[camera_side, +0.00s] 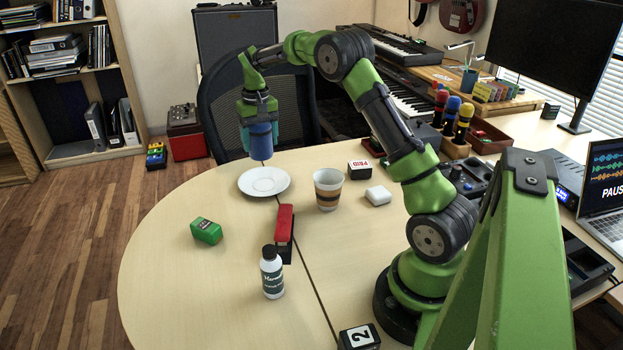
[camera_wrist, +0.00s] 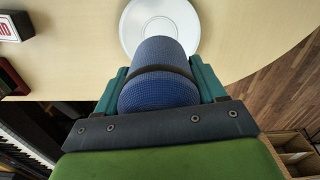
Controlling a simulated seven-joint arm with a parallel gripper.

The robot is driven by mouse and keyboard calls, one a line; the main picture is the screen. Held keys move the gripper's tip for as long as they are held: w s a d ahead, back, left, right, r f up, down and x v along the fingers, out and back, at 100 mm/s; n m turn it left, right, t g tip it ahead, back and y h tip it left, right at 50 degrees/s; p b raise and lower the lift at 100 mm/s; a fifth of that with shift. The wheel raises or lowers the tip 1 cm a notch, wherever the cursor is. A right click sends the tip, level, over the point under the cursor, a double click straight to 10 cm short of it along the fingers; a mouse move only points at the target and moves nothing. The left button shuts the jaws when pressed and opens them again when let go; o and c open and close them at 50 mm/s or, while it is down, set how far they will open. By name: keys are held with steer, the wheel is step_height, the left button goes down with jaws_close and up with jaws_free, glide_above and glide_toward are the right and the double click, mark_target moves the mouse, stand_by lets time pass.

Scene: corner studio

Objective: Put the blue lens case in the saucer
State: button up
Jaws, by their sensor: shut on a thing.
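The blue lens case (camera_side: 260,142) is a rounded, textured blue cylinder with a dark band around it. It also shows large in the wrist view (camera_wrist: 160,92). My gripper (camera_side: 259,127) is shut on it, one teal finger on each side. The white saucer (camera_side: 264,190) lies on the table at the far side, and its upper part shows in the wrist view (camera_wrist: 140,14). The case hangs above the saucer in the side view, apart from it. In the wrist view the case hides the lower part of the saucer. Nothing shows in the saucer's visible part.
A striped paper cup (camera_side: 328,190) stands right of the saucer. The table is clear left of the saucer.

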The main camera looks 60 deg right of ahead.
step_height(320, 180, down, 9)
steer(key=shift+f, duration=0.2)
steer(key=shift+f, duration=0.1)
steer(key=o, duration=1.3)
steer(key=shift+f, duration=0.1)
